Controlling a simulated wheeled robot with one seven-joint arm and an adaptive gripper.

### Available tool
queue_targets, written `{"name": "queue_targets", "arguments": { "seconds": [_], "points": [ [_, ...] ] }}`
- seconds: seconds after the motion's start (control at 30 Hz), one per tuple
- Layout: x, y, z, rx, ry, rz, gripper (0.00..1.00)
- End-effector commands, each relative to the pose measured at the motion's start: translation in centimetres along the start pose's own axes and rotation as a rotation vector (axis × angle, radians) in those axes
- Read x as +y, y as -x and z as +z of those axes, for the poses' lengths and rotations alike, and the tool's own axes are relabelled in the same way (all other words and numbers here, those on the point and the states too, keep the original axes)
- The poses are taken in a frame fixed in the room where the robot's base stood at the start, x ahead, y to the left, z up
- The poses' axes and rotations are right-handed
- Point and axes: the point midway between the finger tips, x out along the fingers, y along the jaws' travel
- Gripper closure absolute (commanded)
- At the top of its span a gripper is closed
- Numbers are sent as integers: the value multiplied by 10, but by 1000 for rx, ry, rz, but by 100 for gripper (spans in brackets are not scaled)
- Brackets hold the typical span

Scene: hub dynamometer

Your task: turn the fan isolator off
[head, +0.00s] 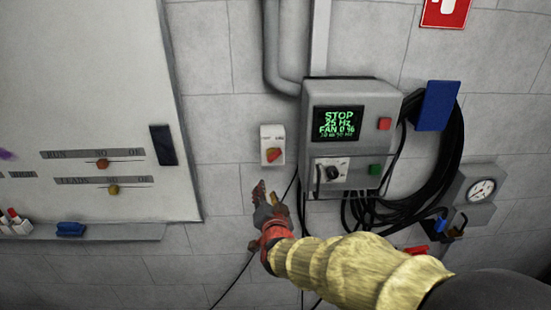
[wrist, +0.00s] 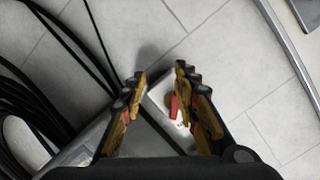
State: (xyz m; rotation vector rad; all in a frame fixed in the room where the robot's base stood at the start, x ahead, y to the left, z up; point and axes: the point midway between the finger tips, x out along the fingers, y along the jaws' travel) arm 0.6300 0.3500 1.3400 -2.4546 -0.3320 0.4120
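The fan isolator looks to be the small white wall box (head: 272,138) with a red rotary handle (head: 274,155), left of the grey control box. Its handle sits at a slant; the small lettering above it is too blurred to read. My gripper (head: 266,191) is just below the isolator in the head view, fingers pointing up toward it. In the wrist view my gripper (wrist: 160,78) is open, with the isolator (wrist: 158,97) and its red handle (wrist: 174,106) seen between the fingers, nearer the right one. I see no clear contact with the handle.
The grey control box (head: 313,95) has a lit screen reading STOP, 25 Hz, FAN 0 %, red and green buttons and a black knob. Coiled black cable (head: 451,140) hangs right of it. A whiteboard (head: 85,80) is at left. A thin cable runs down near my gripper.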

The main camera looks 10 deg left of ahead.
Motion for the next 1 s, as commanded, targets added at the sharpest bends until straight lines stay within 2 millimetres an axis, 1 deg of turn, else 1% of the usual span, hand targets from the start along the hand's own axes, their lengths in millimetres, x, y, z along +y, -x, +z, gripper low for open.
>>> {"name": "queue_targets", "arguments": {
  "seconds": [0.03, 0.1, 0.23, 0.3, 0.37, 0.47, 0.7, 0.8, 1.0],
  "points": [
    [-8, -1, -20, 64, -29, -20, 70],
    [-14, 0, -39, 133, -61, -41, 70],
    [-19, 4, -59, 207, -96, -67, 70],
    [-20, 4, -64, 223, -107, -75, 70],
    [-21, 1, -65, 222, -114, -75, 70],
    [-21, -9, -67, 221, -115, -74, 70],
    [-23, -43, -75, 220, -114, -74, 70],
    [-24, -55, -77, 220, -114, -73, 70],
    [-25, -69, -80, 219, -114, -75, 70]
  ]
}}
